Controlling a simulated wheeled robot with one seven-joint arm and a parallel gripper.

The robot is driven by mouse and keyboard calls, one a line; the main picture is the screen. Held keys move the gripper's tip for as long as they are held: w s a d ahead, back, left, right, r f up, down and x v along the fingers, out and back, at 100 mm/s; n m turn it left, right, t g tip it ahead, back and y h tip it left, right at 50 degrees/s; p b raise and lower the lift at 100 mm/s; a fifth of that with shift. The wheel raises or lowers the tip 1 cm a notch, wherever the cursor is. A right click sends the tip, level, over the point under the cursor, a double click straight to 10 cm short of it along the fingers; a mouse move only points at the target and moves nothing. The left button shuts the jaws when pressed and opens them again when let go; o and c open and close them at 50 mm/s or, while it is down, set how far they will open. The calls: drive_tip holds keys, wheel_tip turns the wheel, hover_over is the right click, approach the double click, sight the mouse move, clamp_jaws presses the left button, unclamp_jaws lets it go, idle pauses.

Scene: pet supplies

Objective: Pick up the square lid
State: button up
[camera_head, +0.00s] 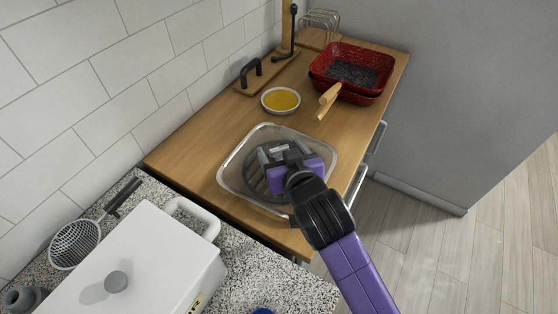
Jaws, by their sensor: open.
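A clear, square glass piece with rounded corners (234,161) lies on the wooden counter; it looks like the square lid or a shallow dish, and I cannot tell which. A dark, round, ribbed thing (256,179) shows inside or through it. My gripper (286,153) is open, directly over the middle of the glass, and hides part of it. I cannot tell whether the fingers touch anything. My arm reaches in from the lower right and covers the glass's near right corner.
A white box with a grey knob (117,281) stands on the speckled counter at lower left, beside a strainer (75,244). A yellow-filled bowl (281,100), red pans (352,68) and a black-handled board (268,75) are behind the glass. Open floor (430,240) lies right.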

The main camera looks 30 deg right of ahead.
drive_tip(key=x, duration=0.4)
drive_tip(key=shift+w+r+p, duration=0.1)
drive_tip(key=shift+r+p, duration=0.05)
drive_tip(key=shift+p, duration=0.15)
drive_tip(key=shift+c, duration=0.2)
clamp_jaws()
drive_tip(key=shift+r, duration=0.1)
